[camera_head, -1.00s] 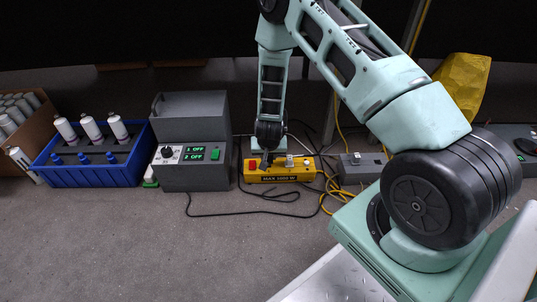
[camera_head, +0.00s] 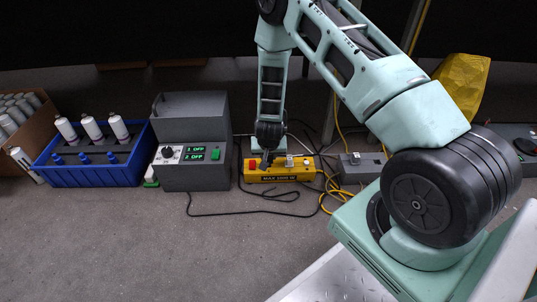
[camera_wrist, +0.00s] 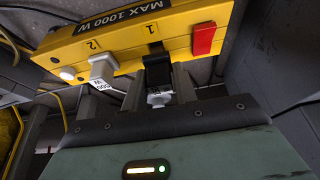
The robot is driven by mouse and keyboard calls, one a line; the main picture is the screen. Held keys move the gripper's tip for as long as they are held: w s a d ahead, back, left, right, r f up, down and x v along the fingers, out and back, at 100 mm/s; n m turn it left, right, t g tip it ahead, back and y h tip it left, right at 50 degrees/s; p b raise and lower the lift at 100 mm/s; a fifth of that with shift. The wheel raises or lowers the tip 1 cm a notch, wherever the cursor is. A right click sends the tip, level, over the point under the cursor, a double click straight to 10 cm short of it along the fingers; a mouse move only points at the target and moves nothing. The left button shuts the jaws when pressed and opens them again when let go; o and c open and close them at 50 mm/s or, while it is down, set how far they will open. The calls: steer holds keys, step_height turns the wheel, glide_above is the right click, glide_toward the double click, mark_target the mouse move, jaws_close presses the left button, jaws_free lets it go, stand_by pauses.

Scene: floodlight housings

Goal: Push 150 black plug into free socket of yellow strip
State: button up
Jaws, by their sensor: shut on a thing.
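The yellow strip (camera_head: 283,174) lies on the floor, marked MAX 1000 W, and also fills the top of the wrist view (camera_wrist: 126,44). It has places numbered 1 and 2 and a red switch (camera_wrist: 204,38). A white plug (camera_wrist: 103,70) with a 500 W label sits at place 2. The black plug (camera_wrist: 157,70) is at place 1, its front against the strip; I cannot tell how deep it sits. My gripper (camera_wrist: 158,86) is shut on the black plug, a finger at each side. In the head view my gripper (camera_head: 265,162) is over the strip's left half.
Further left is a blue crate (camera_head: 95,174) with bottles. A grey socket box (camera_head: 361,168) and yellow cable lie right. Black cables cross the floor; the front floor is clear.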

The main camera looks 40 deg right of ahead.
steer(key=shift+f+b, duration=0.65)
steer(key=shift+f, duration=0.55)
steer(key=o, duration=1)
steer(key=shift+o, duration=0.2)
steer(key=shift+r, duration=0.1)
step_height(320, 180, up, 7)
steer(key=p, duration=0.7)
